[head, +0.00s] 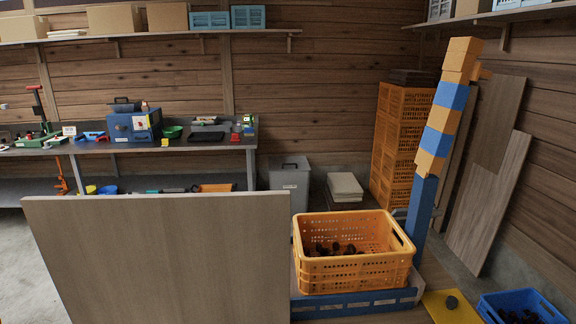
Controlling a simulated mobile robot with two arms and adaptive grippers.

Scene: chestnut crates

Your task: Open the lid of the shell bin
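The lower part of the bin is hidden by the wooden panel and the crate. Neither of my grippers shows in the head view.
A large pale wooden panel (165,260) fills the left foreground. An orange crate (357,274) holding dark chestnuts sits on a blue platform (355,303). A blue post (421,208) with orange and blue blocks rises to its right. Orange crates (399,145) are stacked behind.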

